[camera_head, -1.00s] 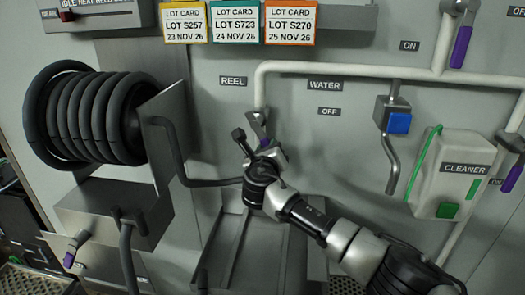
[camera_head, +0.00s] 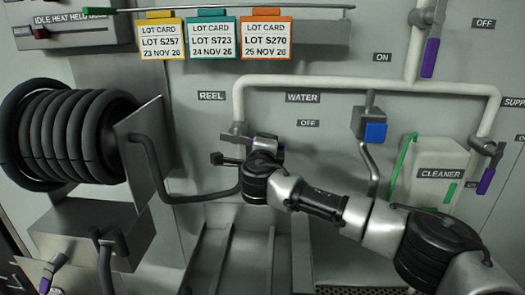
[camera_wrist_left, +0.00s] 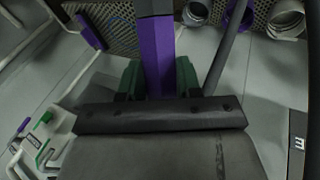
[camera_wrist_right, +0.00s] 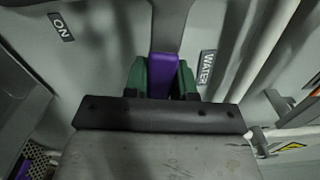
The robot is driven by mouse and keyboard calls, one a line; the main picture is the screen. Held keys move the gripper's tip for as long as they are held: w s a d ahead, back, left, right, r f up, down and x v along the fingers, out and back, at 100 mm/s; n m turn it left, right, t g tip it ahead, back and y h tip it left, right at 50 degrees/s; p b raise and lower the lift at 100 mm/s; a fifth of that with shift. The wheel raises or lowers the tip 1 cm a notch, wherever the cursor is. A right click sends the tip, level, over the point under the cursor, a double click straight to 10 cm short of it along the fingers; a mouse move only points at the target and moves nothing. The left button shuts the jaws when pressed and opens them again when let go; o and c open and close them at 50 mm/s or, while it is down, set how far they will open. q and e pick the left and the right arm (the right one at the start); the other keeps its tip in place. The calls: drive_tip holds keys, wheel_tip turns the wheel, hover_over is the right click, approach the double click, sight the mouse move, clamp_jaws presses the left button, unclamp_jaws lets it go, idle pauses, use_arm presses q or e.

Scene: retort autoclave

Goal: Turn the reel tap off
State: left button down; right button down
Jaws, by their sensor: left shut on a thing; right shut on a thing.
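The reel tap (camera_head: 238,130) sits on the wall pipe below the REEL label (camera_head: 211,96), with an OFF label (camera_head: 308,123) to its right. My right gripper (camera_head: 266,146) is at this tap and mostly hides its lever. In the right wrist view, its green fingers are shut on the purple lever (camera_wrist_right: 163,72). In the left wrist view, my left gripper (camera_wrist_left: 160,78) is shut on a purple handle (camera_wrist_left: 158,50); I cannot tell what it belongs to. My left gripper does not show in the head view.
A black hose reel (camera_head: 70,140) is on the left, its hose running near the tap. Lot cards (camera_head: 212,38) hang above. My right arm crosses the lower right.

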drive_tip(key=shift+s+a+r+n, duration=0.1)
drive_tip(key=shift+a+r+n, duration=0.05)
drive_tip(key=shift+r+n, duration=0.55)
drive_tip(key=shift+n, duration=0.4)
drive_tip(key=c, duration=0.9)
unclamp_jaws()
drive_tip(key=shift+s, duration=0.25)
drive_tip(key=s, duration=1.1)
drive_tip(key=shift+s, duration=0.2)
